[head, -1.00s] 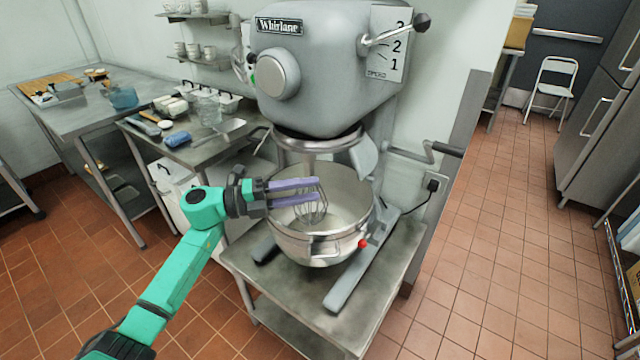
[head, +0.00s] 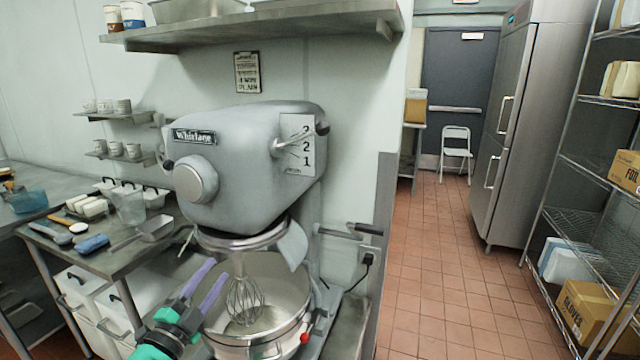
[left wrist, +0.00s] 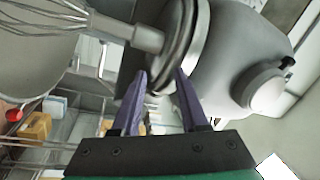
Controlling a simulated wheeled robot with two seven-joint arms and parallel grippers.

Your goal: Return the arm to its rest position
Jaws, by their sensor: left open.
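My left gripper (head: 198,288) is at the lower left of the head view, beside the mixer's bowl and whisk. Its two purple fingers are apart with nothing between them, as the left wrist view (left wrist: 160,88) also shows. The grey mixer (head: 250,160) stands against the wall, with its wire whisk (head: 245,298) hanging in the steel bowl (head: 290,290). In the left wrist view the whisk shaft (left wrist: 125,30) and mixer head (left wrist: 225,60) are beyond the fingers. Most of my left arm is below the head view. My right gripper is not in view.
A steel counter (head: 110,262) with tubs and utensils stands left of the mixer. A wall shelf (head: 270,25) hangs above. A wire rack (head: 590,215) with boxes and a steel fridge (head: 505,130) are at right. The tiled floor (head: 440,270) between is clear.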

